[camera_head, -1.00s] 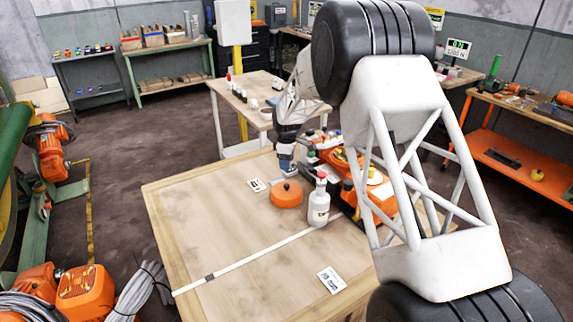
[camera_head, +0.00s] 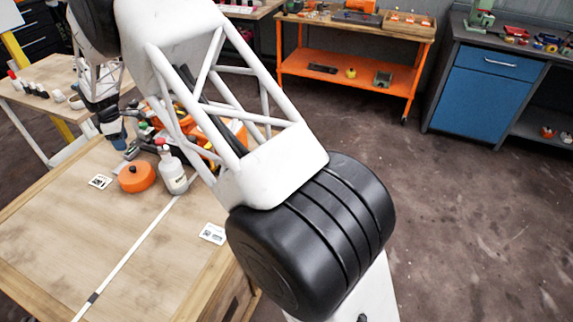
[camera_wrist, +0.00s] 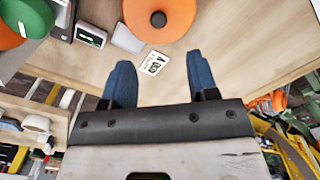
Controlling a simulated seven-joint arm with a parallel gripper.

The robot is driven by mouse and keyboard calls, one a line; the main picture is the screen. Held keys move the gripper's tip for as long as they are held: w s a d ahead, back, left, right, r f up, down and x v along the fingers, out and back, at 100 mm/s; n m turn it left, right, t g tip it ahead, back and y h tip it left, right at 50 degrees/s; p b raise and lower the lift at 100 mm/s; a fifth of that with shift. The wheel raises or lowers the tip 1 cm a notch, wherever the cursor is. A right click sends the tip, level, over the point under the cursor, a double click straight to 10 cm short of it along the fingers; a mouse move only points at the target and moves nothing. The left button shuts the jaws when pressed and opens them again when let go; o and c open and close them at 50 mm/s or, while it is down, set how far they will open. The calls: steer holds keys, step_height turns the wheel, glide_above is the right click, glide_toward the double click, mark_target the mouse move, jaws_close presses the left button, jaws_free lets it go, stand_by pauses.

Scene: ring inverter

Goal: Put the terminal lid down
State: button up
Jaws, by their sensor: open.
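A round orange lid (camera_head: 136,177) with a small dark knob lies on the wooden table, left of a white bottle. I take it to be the terminal lid; it also shows at the top of the wrist view (camera_wrist: 178,12), partly cut off. My gripper (camera_head: 116,140) is just beyond the lid, near the table's far edge. In the wrist view my gripper (camera_wrist: 160,66) has its two blue fingers wide apart, with nothing between them but a printed card on the table. The fingers are apart from the lid.
The white bottle (camera_head: 172,172) with a red cap stands close to the lid. Orange equipment (camera_head: 208,130) is partly hidden behind my arm. Printed cards (camera_head: 100,181) and a white strip (camera_head: 125,262) lie on the table. The table's near left part is clear.

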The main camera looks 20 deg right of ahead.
steer(key=s+d+r+m+t, duration=0.1)
steer(key=s+d+r+m, duration=0.8)
steer(key=s+d+r, duration=1.6)
steer(key=s+d+m, duration=0.3)
steer(key=s+d, duration=0.2)
steer(key=s, duration=0.5)
steer(key=s+d+f+m+t, duration=0.1)
steer(key=s+d+m, duration=0.2)
steer(key=s, duration=0.8)
steer(key=s+d+m, duration=0.2)
steer(key=s+d, duration=0.4)
steer(key=s, duration=0.5)
steer(key=shift+d+f+m+t, duration=0.3)
steer(key=shift+f+m, duration=0.05)
steer(key=shift+m, duration=0.05)
